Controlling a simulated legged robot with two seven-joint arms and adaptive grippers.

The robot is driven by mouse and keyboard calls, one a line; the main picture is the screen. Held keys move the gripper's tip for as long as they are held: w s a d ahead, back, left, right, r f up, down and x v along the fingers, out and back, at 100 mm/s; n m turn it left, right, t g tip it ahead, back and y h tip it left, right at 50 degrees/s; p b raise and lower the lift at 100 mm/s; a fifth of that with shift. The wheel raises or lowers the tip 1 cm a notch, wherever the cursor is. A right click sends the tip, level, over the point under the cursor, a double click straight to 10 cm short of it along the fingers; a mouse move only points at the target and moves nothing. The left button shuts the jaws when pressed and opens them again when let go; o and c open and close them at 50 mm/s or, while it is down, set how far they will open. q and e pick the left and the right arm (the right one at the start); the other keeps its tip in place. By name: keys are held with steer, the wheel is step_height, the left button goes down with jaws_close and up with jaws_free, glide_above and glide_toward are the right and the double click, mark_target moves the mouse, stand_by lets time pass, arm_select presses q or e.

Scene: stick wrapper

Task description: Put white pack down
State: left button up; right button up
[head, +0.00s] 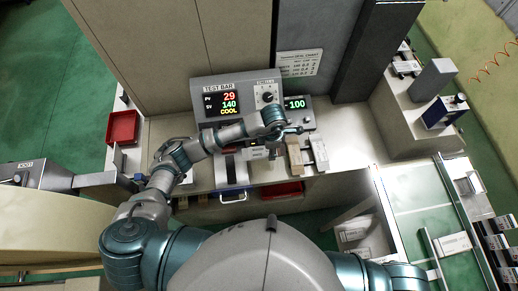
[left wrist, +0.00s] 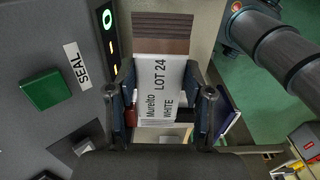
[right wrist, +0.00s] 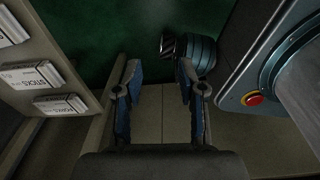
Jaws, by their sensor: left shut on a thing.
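The white pack (left wrist: 163,90) fills the space between the fingers of my left gripper (left wrist: 162,100) in the left wrist view. In the head view my left arm reaches over the bench, with the left gripper (head: 290,132) in front of the test bar panel; the pack is not clear there. My right gripper (right wrist: 160,95) is open and empty in the right wrist view, away from the bench top.
The test bar panel (head: 237,100) stands at the bench's back. A green button (left wrist: 47,89) is beside a SEAL label. The bench top (head: 350,145) is clear farther right. Boxed packs (right wrist: 32,75) stand left.

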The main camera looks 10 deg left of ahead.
arm_select(q)
step_height(320, 180, down, 5)
steer(key=shift+a+r+p, duration=0.1)
steer(key=shift+a+p, duration=0.05)
steer(key=shift+p, duration=0.15)
step_height(320, 180, down, 2)
steer(key=shift+f, duration=0.2)
steer(key=shift+c, duration=0.3)
steer(key=shift+f, duration=0.45)
steer(key=shift+c, duration=1.1)
steer(key=o, duration=1.2)
